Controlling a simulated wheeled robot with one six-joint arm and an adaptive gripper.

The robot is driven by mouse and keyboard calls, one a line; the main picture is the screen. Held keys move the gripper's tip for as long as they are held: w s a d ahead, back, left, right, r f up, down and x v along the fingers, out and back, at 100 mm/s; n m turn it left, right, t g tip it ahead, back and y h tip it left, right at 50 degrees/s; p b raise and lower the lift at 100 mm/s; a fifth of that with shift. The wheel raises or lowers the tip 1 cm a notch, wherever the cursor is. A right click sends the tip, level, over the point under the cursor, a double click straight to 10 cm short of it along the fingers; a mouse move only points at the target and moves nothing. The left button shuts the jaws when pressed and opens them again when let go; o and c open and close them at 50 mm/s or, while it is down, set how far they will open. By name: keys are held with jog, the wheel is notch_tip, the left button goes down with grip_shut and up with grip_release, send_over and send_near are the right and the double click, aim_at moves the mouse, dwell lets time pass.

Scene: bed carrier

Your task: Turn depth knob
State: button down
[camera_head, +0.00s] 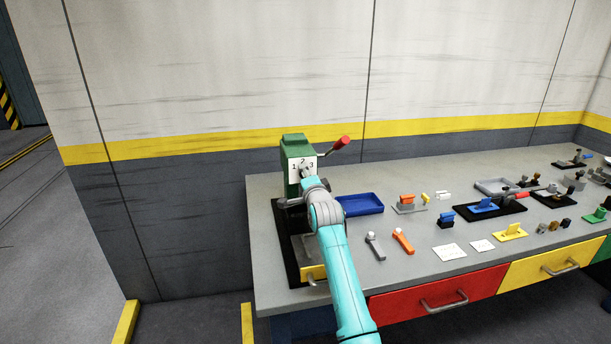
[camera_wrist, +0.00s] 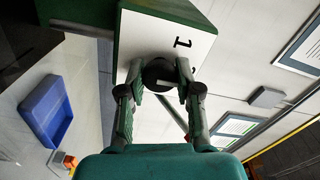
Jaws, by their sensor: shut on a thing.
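A green drill-press-like machine (camera_head: 292,146) stands at the left end of the bench. Its white dial plate (camera_head: 295,174) faces me, with the numbers 1, 2 and 3. The round depth knob (camera_wrist: 157,72) is in the middle of the plate in the wrist view, where a 1 also shows on the plate (camera_wrist: 200,48). My gripper (camera_wrist: 153,82) is shut on the knob, one finger on each side. In the head view my gripper (camera_head: 307,178) is at the plate and mostly hides the knob. The knob's exact pointing direction is unclear.
A blue tray (camera_head: 361,204) lies to the right. Several small parts and tools cover the grey bench (camera_head: 268,187) farther right. Red (camera_head: 438,291) and yellow drawers (camera_head: 560,262) are below.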

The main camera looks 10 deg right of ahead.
dwell(0.3)
jog(key=c, duration=0.8)
grip_release()
jog(key=shift+s, duration=0.1)
jog(key=s, duration=1.1)
jog(key=shift+s, duration=0.4)
jog(key=shift+f, duration=0.1)
